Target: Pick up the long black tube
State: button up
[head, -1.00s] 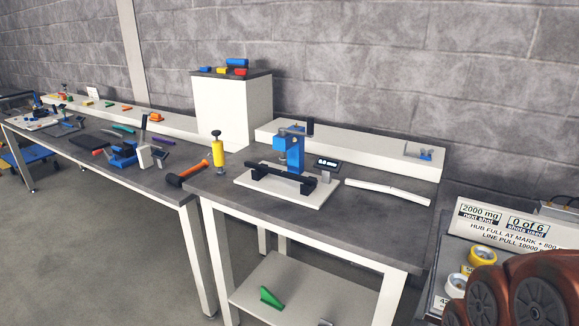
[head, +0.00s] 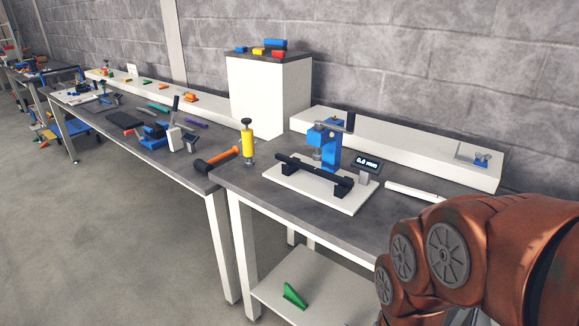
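A long black tube (head: 308,170) lies across two black supports on a white base plate (head: 345,206). It runs in front of a blue press (head: 331,146) with a black handle. The tube's ends and length show clearly. My copper-coloured arm fills the lower right of the head view. My gripper is outside the view, so its state does not show.
A small display (head: 367,166) stands right of the press, and a white strip (head: 412,192) lies beyond it. A yellow cylinder (head: 247,143) and an orange-and-black hammer (head: 217,159) are to the left. A white ledge (head: 410,152) runs behind.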

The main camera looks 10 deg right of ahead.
aim_at(305, 166)
jog(key=u, duration=0.25)
jog(key=i, duration=0.35)
jog(key=u, duration=0.75)
jog(key=i, duration=1.75)
jog(key=z, duration=0.65)
